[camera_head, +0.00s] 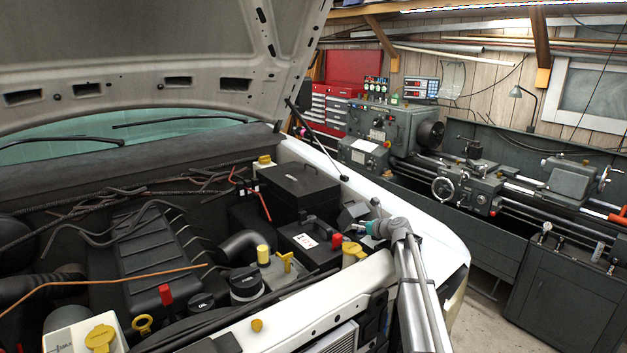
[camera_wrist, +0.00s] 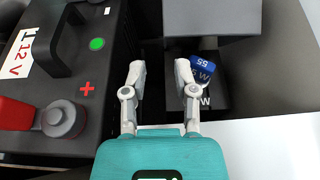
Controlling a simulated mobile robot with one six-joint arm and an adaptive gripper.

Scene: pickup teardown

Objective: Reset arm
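My gripper (camera_wrist: 158,75) is in the wrist view with its two grey fingers apart and nothing between them. Its teal body fills the bottom of that view. In the head view my gripper (camera_head: 356,228) is small, over the right side of the engine bay beside the black battery (camera_head: 303,238). In the wrist view the battery (camera_wrist: 75,85) is left of the fingers, with a 12 V label, a green dot and a red plus. A blue piece marked 55 W (camera_wrist: 203,72) is just right of the right finger; I cannot tell whether they touch.
A red terminal cap (camera_wrist: 15,114) is on the battery. A dark box (camera_wrist: 212,16) is ahead of the fingers. The white fender (camera_head: 420,230) runs along the right, and the raised hood (camera_head: 150,50) hangs above the bay. A yellow cap (camera_head: 355,250) is near my gripper.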

